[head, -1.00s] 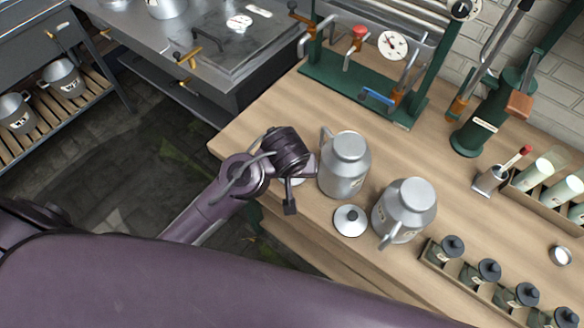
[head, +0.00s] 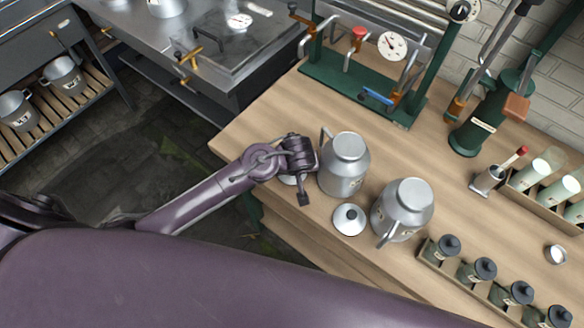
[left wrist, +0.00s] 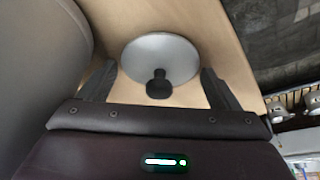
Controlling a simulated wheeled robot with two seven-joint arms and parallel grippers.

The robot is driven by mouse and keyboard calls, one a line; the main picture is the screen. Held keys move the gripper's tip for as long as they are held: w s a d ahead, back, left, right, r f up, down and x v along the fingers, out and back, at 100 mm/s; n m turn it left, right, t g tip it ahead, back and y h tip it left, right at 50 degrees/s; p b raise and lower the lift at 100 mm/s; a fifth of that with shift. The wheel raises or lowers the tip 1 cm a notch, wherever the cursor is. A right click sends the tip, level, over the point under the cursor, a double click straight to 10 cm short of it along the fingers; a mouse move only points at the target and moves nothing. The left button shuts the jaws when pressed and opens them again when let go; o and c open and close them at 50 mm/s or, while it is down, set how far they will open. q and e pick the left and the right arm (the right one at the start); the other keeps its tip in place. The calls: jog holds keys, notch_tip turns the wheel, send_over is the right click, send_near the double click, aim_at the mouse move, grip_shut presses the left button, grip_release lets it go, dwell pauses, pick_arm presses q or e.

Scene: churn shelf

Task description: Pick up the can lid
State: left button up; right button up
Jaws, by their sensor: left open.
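A round grey can lid (left wrist: 158,50) with a black knob lies on the wooden bench in the left wrist view. In the head view a pale sliver of it (head: 288,180) shows beneath my left gripper (head: 301,186), which hides most of it. My left gripper (left wrist: 158,72) is open, with one finger on each side of the lid and nothing held. A metal can (head: 343,170) stands right beside the gripper. A second metal can (head: 405,207) is further right. Another lid with a dark knob (head: 349,219) lies in front of and between the cans. My right gripper is out of view.
A green press frame with a gauge (head: 360,85) stands at the back of the bench (head: 270,130). A rack of dark-lidded jars (head: 490,285) is at the lower right. The bench edge is close to the gripper; the floor (head: 130,180) lies beyond.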

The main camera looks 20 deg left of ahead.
pick_arm(q)
jog(key=shift+c, duration=0.3)
jog(key=c, duration=0.7)
